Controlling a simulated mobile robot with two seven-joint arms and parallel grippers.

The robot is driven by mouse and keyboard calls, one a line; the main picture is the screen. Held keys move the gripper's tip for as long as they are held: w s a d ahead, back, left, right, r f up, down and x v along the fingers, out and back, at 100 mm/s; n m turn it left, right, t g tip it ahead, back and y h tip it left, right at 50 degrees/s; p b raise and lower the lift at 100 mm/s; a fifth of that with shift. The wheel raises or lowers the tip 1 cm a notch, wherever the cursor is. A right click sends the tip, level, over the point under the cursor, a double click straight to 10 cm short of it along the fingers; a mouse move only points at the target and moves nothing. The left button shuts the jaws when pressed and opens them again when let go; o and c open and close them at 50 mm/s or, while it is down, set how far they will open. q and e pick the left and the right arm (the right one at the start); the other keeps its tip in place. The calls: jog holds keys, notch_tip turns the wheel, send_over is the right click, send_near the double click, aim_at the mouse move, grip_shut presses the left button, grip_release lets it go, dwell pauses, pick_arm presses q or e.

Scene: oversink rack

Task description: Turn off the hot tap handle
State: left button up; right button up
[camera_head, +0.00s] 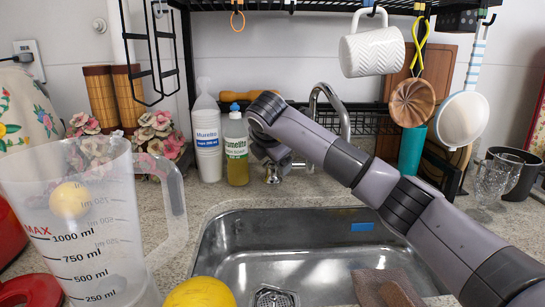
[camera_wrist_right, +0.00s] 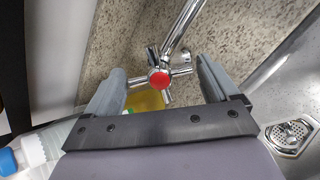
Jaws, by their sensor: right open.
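The hot tap handle (camera_wrist_right: 160,79) is a chrome cross with a red centre. In the right wrist view it sits between the two fingers of my right gripper (camera_wrist_right: 162,70), with a gap on each side. That gripper is open. In the head view my right arm reaches across the sink, and its gripper (camera_head: 268,152) is at the tap base, covering most of the handle. The curved chrome spout (camera_head: 343,112) rises behind the arm. My left gripper is not in view.
A green-labelled soap bottle (camera_head: 236,150) and white cups (camera_head: 207,140) stand just left of the gripper. The steel sink (camera_head: 225,250) lies in front. A clear measuring jug (camera_head: 90,240) is at the front left. A white mug (camera_head: 372,50) hangs from the rack above.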

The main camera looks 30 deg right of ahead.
jog(key=v, duration=0.6)
jog(key=shift+s+r, duration=0.2)
jog(key=shift+r, duration=0.1)
jog(key=shift+a, duration=0.15)
